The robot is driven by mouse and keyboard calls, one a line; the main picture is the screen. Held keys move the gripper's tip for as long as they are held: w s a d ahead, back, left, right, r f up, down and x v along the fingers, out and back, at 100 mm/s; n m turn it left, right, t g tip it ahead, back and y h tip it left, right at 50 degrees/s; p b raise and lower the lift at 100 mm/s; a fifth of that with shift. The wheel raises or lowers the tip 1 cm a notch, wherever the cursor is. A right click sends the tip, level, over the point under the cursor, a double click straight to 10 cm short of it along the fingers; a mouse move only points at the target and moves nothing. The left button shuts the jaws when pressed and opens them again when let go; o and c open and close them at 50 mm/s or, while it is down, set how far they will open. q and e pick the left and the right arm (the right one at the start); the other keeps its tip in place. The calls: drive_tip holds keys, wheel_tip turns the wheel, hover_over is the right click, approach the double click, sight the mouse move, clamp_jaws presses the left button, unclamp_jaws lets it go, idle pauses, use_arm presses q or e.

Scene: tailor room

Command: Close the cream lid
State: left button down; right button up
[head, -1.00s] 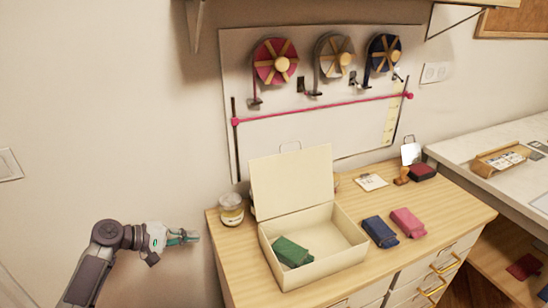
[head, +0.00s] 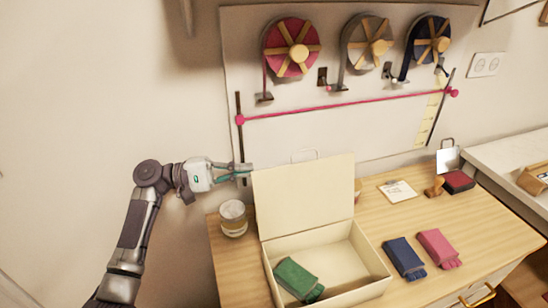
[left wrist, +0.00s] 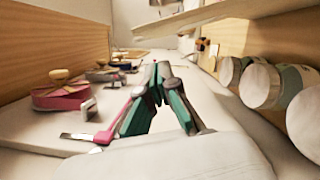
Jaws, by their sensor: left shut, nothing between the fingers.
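The cream lid (head: 305,195) stands open and nearly upright at the back of the cream box (head: 372,284). A thin handle loop shows above its top edge. A green folded cloth (head: 298,279) lies inside the box. My left gripper (head: 249,170) is shut and empty. Its fingertips point right at the lid's upper left corner; I cannot tell if they touch it. In the left wrist view my shut fingers (left wrist: 158,75) meet at the tips with nothing between them. My right gripper is not in view.
A lidded jar (head: 233,220) stands left of the box, below my left gripper. Navy (head: 404,257) and pink (head: 438,248) folded cloths lie right of the box. A board with ribbon reels (head: 291,47) and a pink rod (head: 340,106) is on the wall behind.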

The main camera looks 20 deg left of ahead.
sight(285, 168)
use_arm(q)
drive_tip(key=p+x, duration=0.1)
drive_tip(key=x, duration=0.3)
drive_tip(key=p+x, duration=0.2)
drive_tip(key=x, duration=0.3)
drive_tip(key=shift+s+d+r, duration=0.1)
drive_tip(key=shift+s+r, duration=0.1)
drive_tip(key=shift+s, duration=0.05)
drive_tip(key=shift+d, duration=0.25)
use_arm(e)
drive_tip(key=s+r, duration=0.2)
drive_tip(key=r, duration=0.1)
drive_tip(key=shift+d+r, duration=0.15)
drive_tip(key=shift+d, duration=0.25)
use_arm(q)
drive_tip(key=shift+d, duration=0.1)
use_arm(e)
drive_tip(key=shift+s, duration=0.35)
